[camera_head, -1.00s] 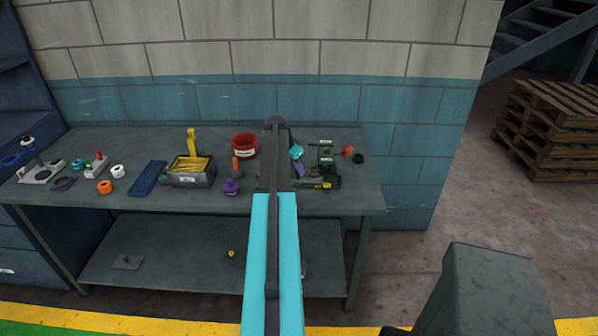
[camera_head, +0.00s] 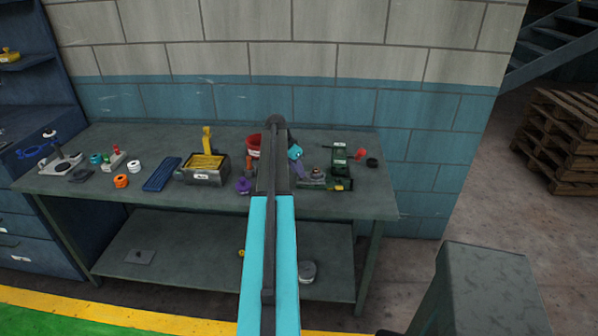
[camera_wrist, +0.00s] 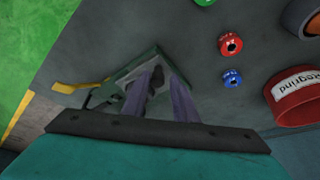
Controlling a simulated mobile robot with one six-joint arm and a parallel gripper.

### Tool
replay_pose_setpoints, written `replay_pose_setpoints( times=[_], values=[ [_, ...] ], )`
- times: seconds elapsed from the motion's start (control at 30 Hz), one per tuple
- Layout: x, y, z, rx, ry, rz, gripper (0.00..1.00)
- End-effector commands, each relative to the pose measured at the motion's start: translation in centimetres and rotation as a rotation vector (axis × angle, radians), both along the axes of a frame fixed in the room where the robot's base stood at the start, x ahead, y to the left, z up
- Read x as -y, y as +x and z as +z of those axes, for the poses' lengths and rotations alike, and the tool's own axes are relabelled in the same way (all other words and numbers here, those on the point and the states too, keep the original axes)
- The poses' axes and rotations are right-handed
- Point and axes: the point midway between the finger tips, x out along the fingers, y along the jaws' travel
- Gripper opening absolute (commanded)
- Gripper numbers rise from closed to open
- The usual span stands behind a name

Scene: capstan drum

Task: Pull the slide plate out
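A green device (camera_head: 341,160) with a yellow marking stands at the right end of the workbench (camera_head: 110,200). It also shows as a green block (camera_wrist: 133,68) in the wrist view, partly behind my fingers. I cannot make out the slide plate as a separate part. My gripper (camera_head: 301,175) has purple fingers and hangs just left of the device in the head view. In the wrist view my gripper (camera_wrist: 166,76) has its fingers apart, with a gap between them, over the green block. Contact cannot be told.
A red tub (camera_head: 253,145), partly hidden by my arm, a box with yellow contents (camera_head: 205,180) and a blue ribbed plate (camera_head: 162,174) stand left of my arm. A wall rises behind the bench.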

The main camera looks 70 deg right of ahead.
Motion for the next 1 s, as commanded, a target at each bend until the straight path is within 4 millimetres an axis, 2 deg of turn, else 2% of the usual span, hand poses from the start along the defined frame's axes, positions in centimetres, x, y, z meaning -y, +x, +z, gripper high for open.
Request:
replay_pose_setpoints(
  times=[0.27, 0.47, 1.0],
  values=[
    [0.1, -0.3, 0.1, -0.002, -0.002, -0.004, 0.26],
    [-0.1, -0.2, 1.0, -0.002, -0.004, -0.004, 0.26],
    [-2.2, 1.1, 6.8, -0.002, -0.003, -0.003, 0.26]
  ],
)
